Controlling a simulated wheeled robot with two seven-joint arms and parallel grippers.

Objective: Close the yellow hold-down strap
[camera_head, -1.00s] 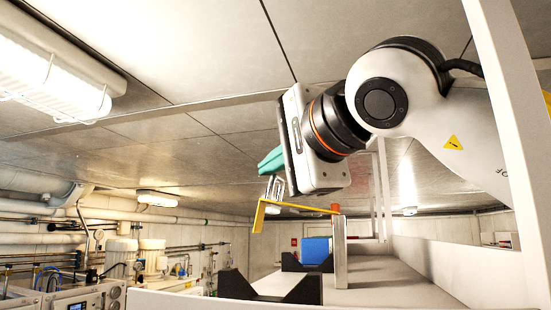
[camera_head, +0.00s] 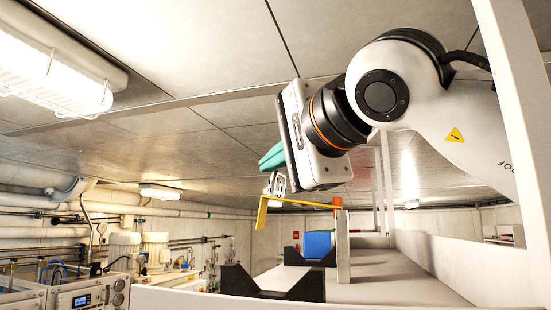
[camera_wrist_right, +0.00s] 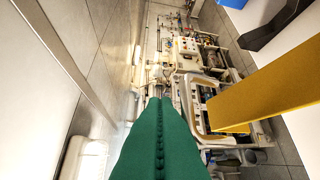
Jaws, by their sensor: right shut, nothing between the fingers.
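The yellow hold-down strap (camera_head: 300,203) is a flat bar running left from the orange-topped grey post (camera_head: 342,248), with its free end bent down. It stands out above the black cradles. My right gripper (camera_head: 271,159) has teal-green fingers, shut and empty, pointing left just above the strap's free end. In the right wrist view, the shut green fingers (camera_wrist_right: 160,130) fill the lower middle. The strap (camera_wrist_right: 265,95) lies to their right with a visible gap and is cut off by the picture edge. My left gripper is not in view.
Black V-shaped cradles (camera_head: 238,283) stand on the pale shelf (camera_head: 372,270); a blue object (camera_head: 318,243) sits by the rear one. White uprights (camera_head: 505,100) stand close to my right arm. Pipes and machinery (camera_head: 105,292) fill the left, beyond open space.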

